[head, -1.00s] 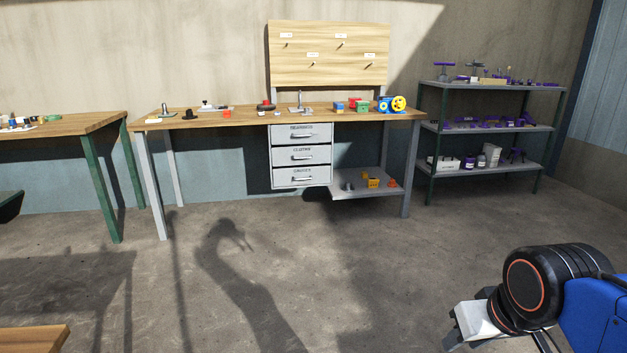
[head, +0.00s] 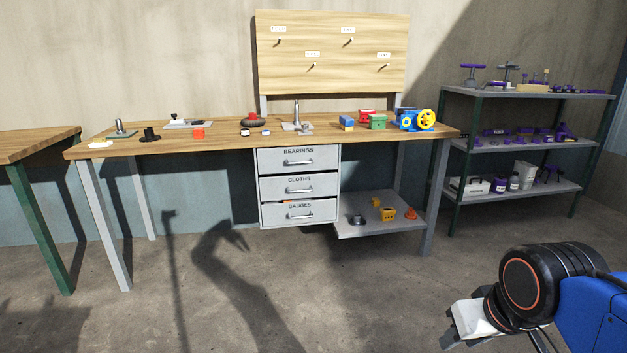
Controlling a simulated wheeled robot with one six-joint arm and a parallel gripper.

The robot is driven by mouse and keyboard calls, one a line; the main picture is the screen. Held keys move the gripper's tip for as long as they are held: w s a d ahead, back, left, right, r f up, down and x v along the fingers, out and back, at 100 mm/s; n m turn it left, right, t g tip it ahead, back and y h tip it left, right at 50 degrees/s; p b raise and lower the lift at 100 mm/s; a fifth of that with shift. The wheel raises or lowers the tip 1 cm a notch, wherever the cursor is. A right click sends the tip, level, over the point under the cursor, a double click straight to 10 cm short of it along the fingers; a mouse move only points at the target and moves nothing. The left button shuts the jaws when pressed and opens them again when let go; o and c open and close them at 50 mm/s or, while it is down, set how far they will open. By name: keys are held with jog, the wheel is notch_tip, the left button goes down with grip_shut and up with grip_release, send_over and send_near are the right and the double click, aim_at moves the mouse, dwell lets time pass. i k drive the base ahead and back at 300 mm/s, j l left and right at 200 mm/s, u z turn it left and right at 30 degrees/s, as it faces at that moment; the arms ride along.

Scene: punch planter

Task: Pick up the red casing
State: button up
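A red box-shaped casing (head: 366,115) stands at the right part of the wooden workbench (head: 225,138). It is behind a green casing (head: 377,122) and a blue casing (head: 346,123), which stand nearer the front edge; its lower part is partly hidden. My gripper (head: 462,334) is at the bottom right, seen partly past my arm. It is far from the bench and near the floor in the picture. Its fingers are not clear enough to show whether it is open or shut.
A blue and yellow machine (head: 416,119) stands right of the casings. A small red cylinder (head: 198,134) and a metal stand (head: 297,122) are farther left. Drawers (head: 299,187) and a low shelf (head: 380,230) hang below. A shelving rack (head: 530,93) stands right. The floor ahead is clear.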

aim_at(363, 119)
jog(key=i, duration=1.65)
